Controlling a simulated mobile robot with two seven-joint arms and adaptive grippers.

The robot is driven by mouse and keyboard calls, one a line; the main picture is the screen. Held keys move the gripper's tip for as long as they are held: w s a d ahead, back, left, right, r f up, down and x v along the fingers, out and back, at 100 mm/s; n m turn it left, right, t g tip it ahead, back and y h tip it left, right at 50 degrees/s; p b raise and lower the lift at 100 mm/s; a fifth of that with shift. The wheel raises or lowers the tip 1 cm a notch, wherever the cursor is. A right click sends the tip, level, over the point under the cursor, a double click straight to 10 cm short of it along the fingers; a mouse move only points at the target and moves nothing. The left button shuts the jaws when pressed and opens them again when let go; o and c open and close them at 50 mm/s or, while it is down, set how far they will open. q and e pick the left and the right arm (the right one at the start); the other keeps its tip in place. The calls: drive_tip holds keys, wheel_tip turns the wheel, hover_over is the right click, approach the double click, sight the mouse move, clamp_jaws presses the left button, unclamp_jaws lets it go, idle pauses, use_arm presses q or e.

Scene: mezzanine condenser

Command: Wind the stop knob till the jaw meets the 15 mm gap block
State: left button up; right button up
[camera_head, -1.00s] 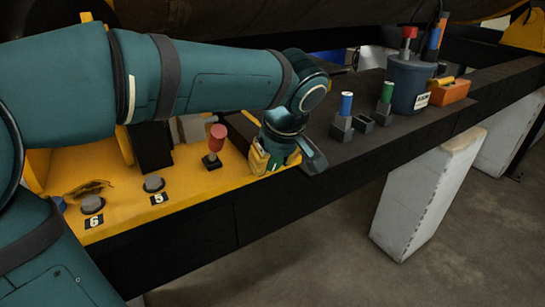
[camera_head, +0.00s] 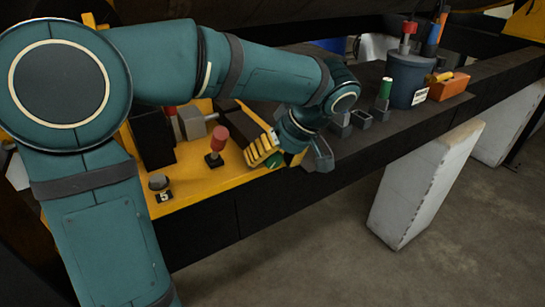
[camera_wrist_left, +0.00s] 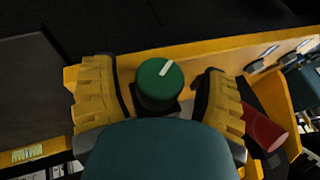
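A round green knob (camera_wrist_left: 158,84) with a white pointer line shows in the left wrist view. The line points up and to the right. My left gripper (camera_head: 266,150) is low over the right end of the yellow plate; in the left wrist view its two yellow fingers (camera_wrist_left: 160,92) stand open either side of the knob, with a gap on each side. A grey metal block (camera_head: 192,122) on the plate may be part of the jaw; I cannot tell. I cannot pick out the 15 mm gap block for certain. My right gripper is not in view.
A red-topped post (camera_head: 218,140) stands on the yellow plate (camera_head: 200,180), left of my gripper. A green-handled block (camera_head: 384,100), a dark blue bucket (camera_head: 408,80) and an orange box (camera_head: 447,88) stand on the dark beam to the right.

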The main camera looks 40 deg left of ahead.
use_arm(q)
drive_tip(key=v, duration=1.2)
drive_tip(key=shift+f, duration=0.1)
